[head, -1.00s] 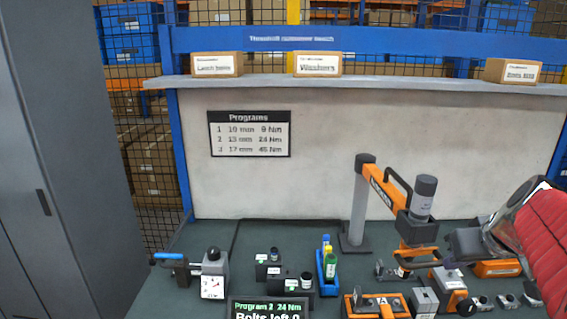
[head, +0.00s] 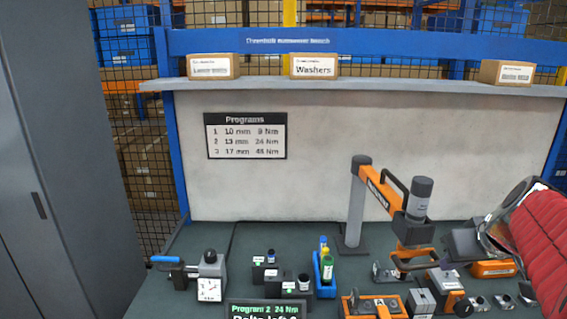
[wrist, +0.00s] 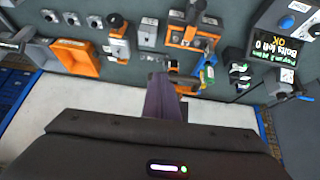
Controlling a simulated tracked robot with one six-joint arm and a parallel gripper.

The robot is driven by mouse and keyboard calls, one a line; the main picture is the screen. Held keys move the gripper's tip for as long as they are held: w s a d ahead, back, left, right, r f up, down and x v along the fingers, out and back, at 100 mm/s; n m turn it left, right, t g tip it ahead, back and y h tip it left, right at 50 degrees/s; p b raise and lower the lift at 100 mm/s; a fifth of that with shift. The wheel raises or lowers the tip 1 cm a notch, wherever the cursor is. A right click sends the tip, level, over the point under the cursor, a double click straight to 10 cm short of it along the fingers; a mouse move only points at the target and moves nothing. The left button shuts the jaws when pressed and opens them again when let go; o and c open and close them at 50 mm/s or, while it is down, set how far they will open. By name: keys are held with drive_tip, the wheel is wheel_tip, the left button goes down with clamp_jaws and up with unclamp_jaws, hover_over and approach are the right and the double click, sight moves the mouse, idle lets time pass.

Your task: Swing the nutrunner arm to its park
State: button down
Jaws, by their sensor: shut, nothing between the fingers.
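The nutrunner arm is an orange beam (head: 379,190) on a grey post (head: 356,205) in the head view. It reaches right to the upright grey nutrunner (head: 418,198), which has orange parts below it. My gripper (wrist: 161,80) is shut and empty, pointing over the bench in the wrist view. In the head view my red-sleeved arm comes in from the right, with its dark end to the right of the nutrunner and apparently apart from it. The exact fingertip gap is hidden there. No park is clearly marked.
A display (head: 265,309) reads Program 2, 24 Nm; the wrist view shows Bolts left 0, OK. A blue bottle holder (head: 325,277), a gauge stand (head: 210,285) and an orange fixture (head: 372,305) crowd the front bench.

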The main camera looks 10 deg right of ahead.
drive_tip(key=c, duration=2.5)
unclamp_jaws()
drive_tip(key=shift+c, duration=0.2)
drive_tip(key=o, duration=0.3)
drive_tip(key=shift+a+f, duration=0.1)
drive_tip(key=shift+a, duration=0.3)
drive_tip(key=o, duration=0.5)
drive_tip(key=a, duration=0.1)
drive_tip(key=a+f+n, duration=0.1)
drive_tip(key=a, duration=0.1)
drive_tip(key=a+n, duration=0.1)
drive_tip(key=a, duration=0.1)
drive_tip(key=shift+a+f+g+y, duration=0.2)
drive_tip(key=shift+f+g+y, duration=0.05)
drive_tip(key=shift+g+y, duration=0.15)
drive_tip(key=shift+y, duration=0.4)
drive_tip(key=s+a+f, duration=0.1)
drive_tip(key=s+a, duration=0.2)
drive_tip(key=a, duration=0.3)
drive_tip(key=s+a+f, duration=0.2)
drive_tip(key=s+a, duration=0.1)
drive_tip(key=a, duration=0.4)
drive_tip(key=s+a+f, duration=0.1)
drive_tip(key=s+a, duration=0.1)
drive_tip(key=a, duration=0.5)
drive_tip(key=shift+s+f, duration=0.3)
drive_tip(key=shift+s, duration=0.1)
